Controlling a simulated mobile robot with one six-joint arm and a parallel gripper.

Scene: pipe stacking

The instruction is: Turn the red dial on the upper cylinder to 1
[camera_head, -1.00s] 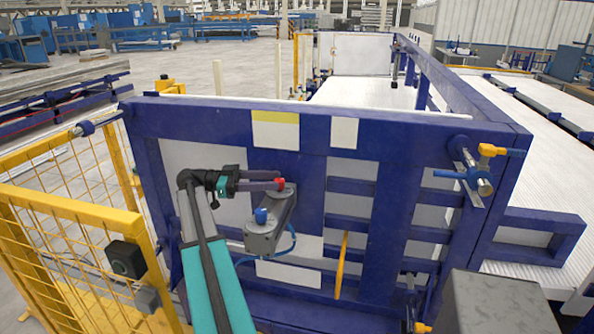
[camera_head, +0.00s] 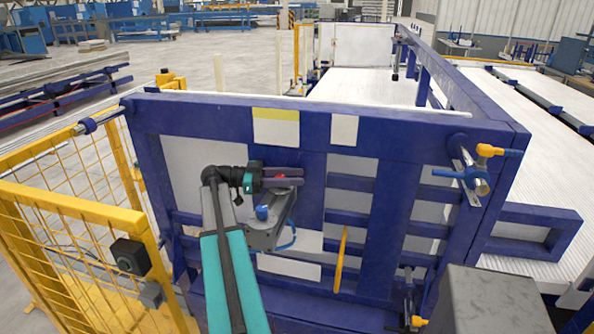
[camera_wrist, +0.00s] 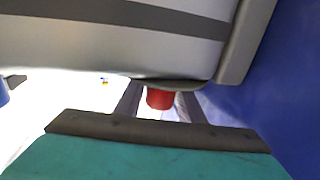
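The red dial (camera_head: 279,176) shows as a small patch at my gripper's fingers in the head view, mostly hidden. In the wrist view the red dial (camera_wrist: 160,99) hangs from the underside of a grey body (camera_wrist: 110,50). My gripper (camera_wrist: 162,108) is open, with one dark finger on each side of the dial and a small gap on both sides. My gripper (camera_head: 290,182) also shows in the head view, pointing right at the upper end of the grey unit (camera_head: 264,236). No dial markings are readable.
A blue knob (camera_head: 262,212) sits on the grey unit just below my gripper. A blue frame (camera_head: 400,140) stands around and behind it; its blue surface also fills the wrist view's right side. A yellow mesh fence (camera_head: 75,225) stands to the left.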

